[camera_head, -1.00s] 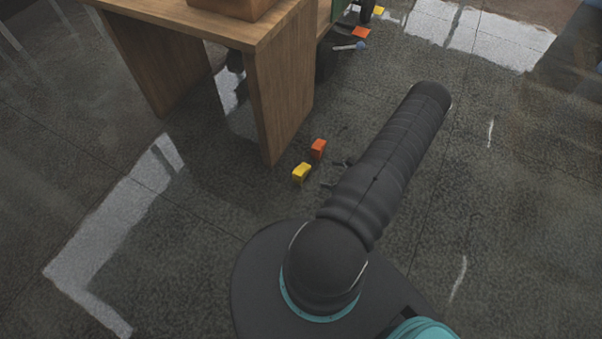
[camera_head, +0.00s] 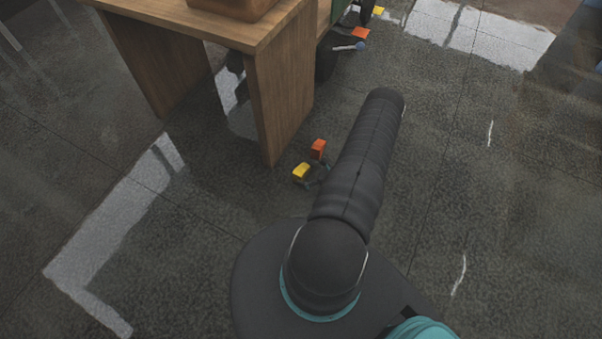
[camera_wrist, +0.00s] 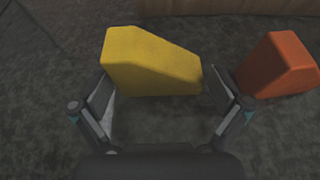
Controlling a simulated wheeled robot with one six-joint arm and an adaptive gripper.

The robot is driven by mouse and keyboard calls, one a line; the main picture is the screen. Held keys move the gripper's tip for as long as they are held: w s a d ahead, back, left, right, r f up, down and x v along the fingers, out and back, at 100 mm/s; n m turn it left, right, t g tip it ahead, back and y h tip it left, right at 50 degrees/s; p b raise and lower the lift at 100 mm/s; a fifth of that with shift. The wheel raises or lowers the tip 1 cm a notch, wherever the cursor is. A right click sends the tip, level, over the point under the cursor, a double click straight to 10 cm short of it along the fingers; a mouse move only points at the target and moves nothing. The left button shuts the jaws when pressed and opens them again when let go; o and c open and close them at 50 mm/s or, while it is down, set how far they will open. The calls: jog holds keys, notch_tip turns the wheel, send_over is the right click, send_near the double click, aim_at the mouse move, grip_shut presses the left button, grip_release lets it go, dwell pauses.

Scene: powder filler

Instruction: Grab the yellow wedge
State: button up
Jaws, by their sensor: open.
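The yellow wedge (camera_head: 301,172) lies on the dark floor near the foot of the wooden table. In the wrist view the yellow wedge (camera_wrist: 150,64) fills the upper middle, its taller end to the left and its slope falling to the right. My gripper (camera_wrist: 161,88) is open, with one finger near the wedge's left end and the other near its right end. Whether the fingers touch it I cannot tell. In the head view my gripper (camera_head: 312,180) is mostly hidden behind my arm, beside the wedge.
An orange wedge (camera_head: 318,148) lies just behind the yellow one; in the wrist view the orange wedge (camera_wrist: 277,66) is right of my right finger. The table's wooden leg panel (camera_head: 285,95) stands close behind. Open floor (camera_head: 180,270) lies to the left.

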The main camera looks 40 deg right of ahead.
jog(key=shift+x, duration=1.6)
jog(key=c, duration=0.9)
jog(key=shift+r, duration=0.1)
